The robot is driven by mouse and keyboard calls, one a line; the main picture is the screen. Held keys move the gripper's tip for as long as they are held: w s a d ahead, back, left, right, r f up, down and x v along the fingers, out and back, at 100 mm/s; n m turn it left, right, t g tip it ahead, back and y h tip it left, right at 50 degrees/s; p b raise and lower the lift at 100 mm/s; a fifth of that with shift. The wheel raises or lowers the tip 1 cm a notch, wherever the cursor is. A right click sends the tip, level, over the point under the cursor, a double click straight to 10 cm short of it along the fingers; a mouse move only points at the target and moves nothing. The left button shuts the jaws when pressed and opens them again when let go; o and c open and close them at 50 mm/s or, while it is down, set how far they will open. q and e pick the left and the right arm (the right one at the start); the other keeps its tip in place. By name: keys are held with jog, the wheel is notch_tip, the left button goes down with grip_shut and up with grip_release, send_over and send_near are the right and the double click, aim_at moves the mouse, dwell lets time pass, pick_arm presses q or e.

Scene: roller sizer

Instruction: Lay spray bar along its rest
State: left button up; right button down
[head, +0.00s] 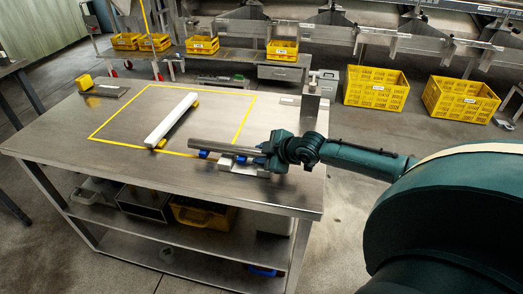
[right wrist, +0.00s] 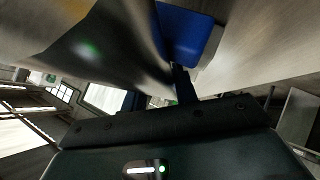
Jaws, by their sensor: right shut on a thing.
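A grey steel bar (head: 222,146), which looks like the spray bar, lies roughly level across the right front of the table. My right gripper (head: 268,150) is shut on its right end. Below the bar is a low metal rest (head: 238,169) with blue pads (head: 240,159); I cannot tell whether the bar touches them. In the right wrist view the bar's shiny surface (right wrist: 95,40) fills the upper left, beside a blue pad (right wrist: 188,38). The fingertips are mostly hidden there. My left gripper is not in view.
A white bar (head: 172,119) lies on yellow supports inside a yellow outline on the steel table (head: 110,155). A metal post (head: 311,98) stands at the back right corner. Yellow crates (head: 375,88) stand beyond.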

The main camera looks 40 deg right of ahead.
jog(key=shift+s+d, duration=0.3)
jog(key=shift+d, duration=0.15)
jog(key=c, duration=1.5)
grip_release()
jog(key=o, duration=0.5)
jog(key=shift+s+f, duration=0.15)
jog(key=shift+f, duration=0.15)
jog(key=shift+w+r+p+v, duration=0.2)
jog(key=shift+p+v, duration=0.45)
jog(key=shift+v, duration=1.6)
jog(key=shift+w+r+p+v, duration=0.15)
jog(key=shift+p+v, duration=0.55)
jog(key=shift+v, duration=1.5)
jog(key=shift+w+r+p+v, duration=0.1)
jog(key=shift+r+p+v, duration=0.4)
jog(key=shift+v, duration=1.75)
jog(key=shift+f, duration=0.3)
